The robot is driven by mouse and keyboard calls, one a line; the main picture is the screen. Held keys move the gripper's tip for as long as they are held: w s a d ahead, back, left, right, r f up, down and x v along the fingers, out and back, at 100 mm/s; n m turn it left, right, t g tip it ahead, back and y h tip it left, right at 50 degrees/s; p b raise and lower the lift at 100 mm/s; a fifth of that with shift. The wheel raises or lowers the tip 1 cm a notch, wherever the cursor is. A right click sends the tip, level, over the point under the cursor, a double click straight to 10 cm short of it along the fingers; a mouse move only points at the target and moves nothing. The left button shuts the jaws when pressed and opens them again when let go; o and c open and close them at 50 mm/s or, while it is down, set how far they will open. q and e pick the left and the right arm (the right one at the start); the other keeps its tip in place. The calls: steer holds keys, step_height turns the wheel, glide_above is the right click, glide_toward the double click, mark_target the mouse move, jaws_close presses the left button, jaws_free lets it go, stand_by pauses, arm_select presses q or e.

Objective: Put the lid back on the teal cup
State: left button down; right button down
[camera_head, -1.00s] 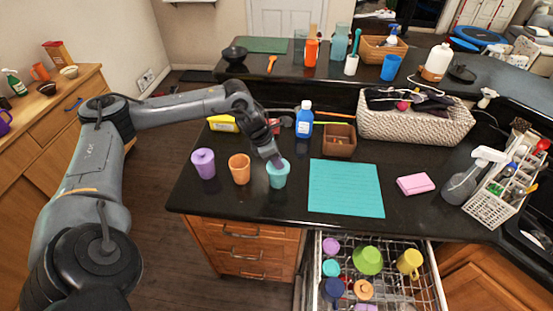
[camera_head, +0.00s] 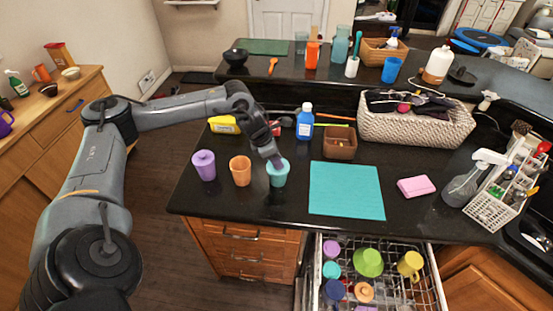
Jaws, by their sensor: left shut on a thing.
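The teal cup (camera_head: 278,178) stands upright on the black counter, right of the orange cup. My left gripper (camera_head: 275,161) reaches down from the upper left to the top of the cup. It is shut on the teal lid, which is mostly hidden by the fingers and blends with the cup's rim. The lid is at the cup's mouth; whether it is fully seated is too small to tell. My right gripper is not in view.
A purple lidded cup (camera_head: 204,166) and an open orange cup (camera_head: 240,171) stand to the left. A teal mat (camera_head: 346,190) lies to the right. Behind are a blue bottle (camera_head: 305,122) and a brown box (camera_head: 340,143). An open dishwasher rack (camera_head: 436,292) with several dishes is below.

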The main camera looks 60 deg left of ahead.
arm_select(q)
steer(key=shift+w+a, duration=0.35)
steer(key=shift+a, duration=0.25)
stand_by(0.7)
steer(key=shift+c, duration=1.3)
jaws_free()
steer(key=shift+r+p, duration=0.1)
steer(key=shift+p, duration=0.2)
steer(key=shift+r+p, duration=0.5)
steer(key=shift+r, duration=0.1)
steer(key=shift+r+p, duration=2.4)
steer(key=shift+r, duration=0.45)
steer(key=shift+c, duration=0.3)
